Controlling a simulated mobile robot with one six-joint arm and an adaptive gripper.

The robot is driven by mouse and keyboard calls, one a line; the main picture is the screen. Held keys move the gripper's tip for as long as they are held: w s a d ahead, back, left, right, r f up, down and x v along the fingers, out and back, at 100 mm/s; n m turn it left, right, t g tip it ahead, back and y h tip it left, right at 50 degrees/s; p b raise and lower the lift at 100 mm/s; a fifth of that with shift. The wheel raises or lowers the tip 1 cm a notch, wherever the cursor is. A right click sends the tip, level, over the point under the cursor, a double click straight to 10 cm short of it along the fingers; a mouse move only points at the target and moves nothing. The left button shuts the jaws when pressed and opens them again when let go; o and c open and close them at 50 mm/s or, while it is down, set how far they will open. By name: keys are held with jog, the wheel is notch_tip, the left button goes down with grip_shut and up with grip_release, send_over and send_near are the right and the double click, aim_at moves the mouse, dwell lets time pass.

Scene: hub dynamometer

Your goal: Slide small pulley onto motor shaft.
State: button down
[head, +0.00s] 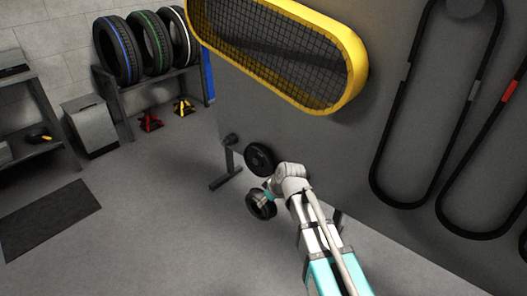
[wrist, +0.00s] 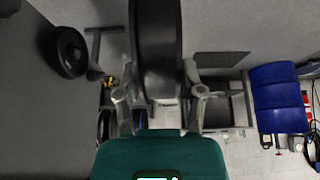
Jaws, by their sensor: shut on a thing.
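My gripper (head: 269,196) is shut on a black pulley (head: 261,205) and holds it in the air in front of the dark panel. In the wrist view the pulley (wrist: 157,60) is edge-on between the two grey fingers (wrist: 161,98). A second black wheel (head: 259,158) sits on the panel just above and behind the held one, apart from it; it also shows at the left of the wrist view (wrist: 70,52). I cannot tell which part is the motor shaft.
A yellow-framed mesh guard (head: 357,72) is mounted on the panel above. Black belts (head: 377,160) hang at the right. A metal stand foot (head: 226,179) stands on the floor below the stub. A tire rack (head: 165,85) is at the back. The floor at left is mostly clear.

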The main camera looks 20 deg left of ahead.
jog(key=w+a+r+p, duration=0.4)
jog(key=w+r+p, duration=0.4)
jog(key=r, duration=0.1)
jog(key=shift+w+a, duration=0.25)
jog(key=shift+w, duration=0.1)
jog(key=shift+r, duration=0.1)
notch_tip(320, 180, up, 20)
jog(key=p, duration=1.9)
jog(key=shift+p, duration=0.4)
jog(key=shift+s, duration=0.1)
